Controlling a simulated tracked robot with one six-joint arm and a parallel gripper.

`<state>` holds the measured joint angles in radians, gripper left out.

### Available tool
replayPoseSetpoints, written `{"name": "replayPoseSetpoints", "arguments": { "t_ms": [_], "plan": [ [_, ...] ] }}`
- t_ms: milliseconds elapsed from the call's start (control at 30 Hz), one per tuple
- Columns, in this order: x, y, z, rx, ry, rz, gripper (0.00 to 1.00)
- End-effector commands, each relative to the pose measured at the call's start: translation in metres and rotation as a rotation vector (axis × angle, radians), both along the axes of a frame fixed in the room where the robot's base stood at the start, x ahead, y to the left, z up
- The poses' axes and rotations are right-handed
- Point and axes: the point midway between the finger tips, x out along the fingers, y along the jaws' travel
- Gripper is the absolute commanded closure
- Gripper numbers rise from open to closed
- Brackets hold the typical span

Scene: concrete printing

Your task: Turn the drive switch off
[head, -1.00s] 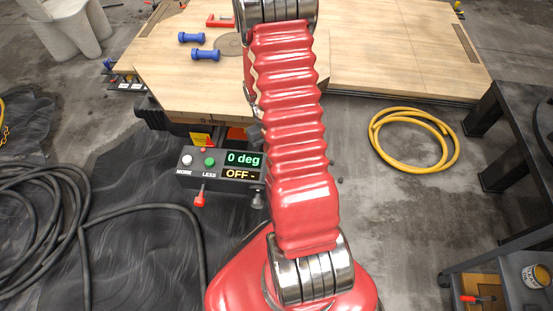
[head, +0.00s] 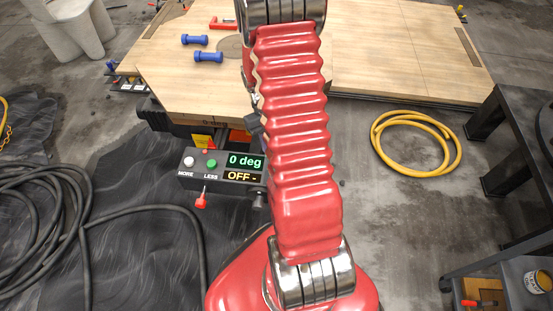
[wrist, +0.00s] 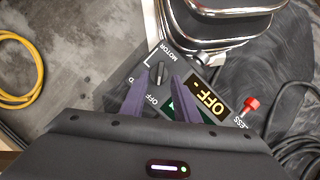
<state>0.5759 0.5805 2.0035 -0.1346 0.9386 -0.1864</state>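The control box (head: 222,168) stands left of my arm in the head view, with a green "0 deg" display and an amber display reading "OFF -". In the wrist view the amber display (wrist: 208,103) shows tilted. A small black rotary knob (wrist: 160,73) sits on the panel near "MOTOR" and "OFF" lettering; I take it for the drive switch. My gripper (wrist: 160,68) has its two purple fingers apart, with the knob between their tips; I see no clear contact. The knob's exact pointing is hard to read. In the head view my arm hides the knob and fingertips.
A red-tipped lever (head: 201,200) sticks out from the box's front; it also shows in the wrist view (wrist: 250,105). White and green buttons (head: 211,163) are on top. Black cable (head: 150,207) lies left, a yellow hose (head: 455,150) right. A wooden table (head: 390,50) stands behind.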

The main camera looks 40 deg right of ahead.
Motion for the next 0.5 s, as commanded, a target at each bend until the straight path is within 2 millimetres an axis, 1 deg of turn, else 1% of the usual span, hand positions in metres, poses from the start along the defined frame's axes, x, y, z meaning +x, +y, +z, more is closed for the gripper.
{"name": "replayPoseSetpoints", "arguments": {
  "t_ms": [33, 300, 500],
  "plan": [
    [0.004, -0.001, 0.009, -0.002, -0.003, 0.0, 0.72],
    [0.022, -0.006, 0.052, -0.002, -0.005, 0.001, 0.72],
    [0.032, -0.009, 0.075, -0.001, -0.003, 0.001, 0.72]
  ]
}}
